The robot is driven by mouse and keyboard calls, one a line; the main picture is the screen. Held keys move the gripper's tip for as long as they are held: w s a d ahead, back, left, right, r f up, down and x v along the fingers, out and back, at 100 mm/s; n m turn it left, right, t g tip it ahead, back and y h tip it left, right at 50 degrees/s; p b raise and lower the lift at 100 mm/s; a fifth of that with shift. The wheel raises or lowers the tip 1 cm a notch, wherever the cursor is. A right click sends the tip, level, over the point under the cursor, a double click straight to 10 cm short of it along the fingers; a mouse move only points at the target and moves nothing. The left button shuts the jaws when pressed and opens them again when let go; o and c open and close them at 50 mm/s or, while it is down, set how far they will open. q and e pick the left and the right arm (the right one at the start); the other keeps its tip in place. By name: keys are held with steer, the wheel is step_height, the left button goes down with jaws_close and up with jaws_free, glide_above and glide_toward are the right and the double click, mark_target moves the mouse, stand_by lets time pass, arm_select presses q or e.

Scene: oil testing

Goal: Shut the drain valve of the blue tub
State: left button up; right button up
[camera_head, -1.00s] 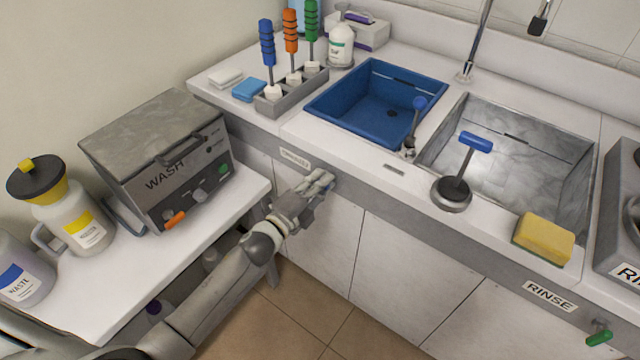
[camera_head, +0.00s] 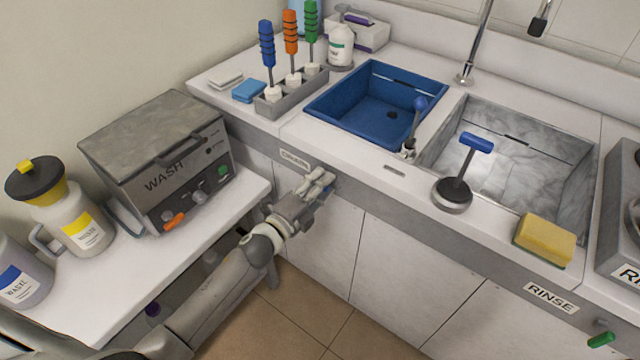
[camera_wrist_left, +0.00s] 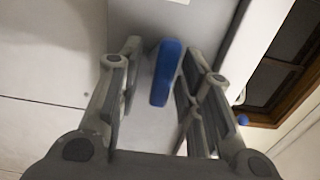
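The blue tub (camera_head: 347,112) is set into the white counter. A blue valve handle (camera_wrist_left: 165,73) shows in the left wrist view, between the two fingers of my left gripper (camera_wrist_left: 158,60), with gaps on both sides. My left gripper is open. In the head view my left gripper (camera_head: 319,182) is at the counter's grey front, just below a small label and below the tub. There it hides most of the valve; only a bit of blue shows beside the fingers. My right gripper is not in view.
A grey wash unit (camera_head: 150,125) and waste jugs stand on the white side table at left. A metal sink (camera_head: 565,165), a blue-handled lever (camera_head: 455,190) and a yellow sponge (camera_head: 544,240) are at right. A green valve handle (camera_head: 600,340) shows under the RINSE label.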

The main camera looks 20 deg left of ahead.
arm_select(q)
steer(key=v, duration=1.2)
steer(key=shift+r, duration=0.1)
stand_by(0.4)
steer(key=s+a+f+n+g+y, duration=0.2)
steer(key=s+f+n+g, duration=0.15)
steer(key=f, duration=0.75)
steer(key=s+a+f+n+g+y, duration=0.2)
steer(key=s+f+n, duration=0.3)
steer(key=f, duration=0.6)
steer(key=s+a+f+n+g+y, duration=0.15)
steer(key=s+f+n, duration=0.25)
steer(key=f, duration=0.6)
steer(key=s+f+n+g, duration=0.2)
steer(key=s+f, duration=0.3)
steer(key=s, duration=0.4)
steer(key=s+d+f+n+g+p, duration=0.1)
steer(key=s+f+n+g, duration=0.2)
steer(key=s, duration=0.6)
steer(key=s+d+f+n+g, duration=0.1)
steer(key=s+f+n+g, duration=0.1)
steer(key=s+f+g, duration=0.2)
steer(key=s+f, duration=0.3)
steer(key=s, duration=0.2)
steer(key=shift+s+d+y, duration=0.2)
steer(key=shift+s+y, duration=0.15)
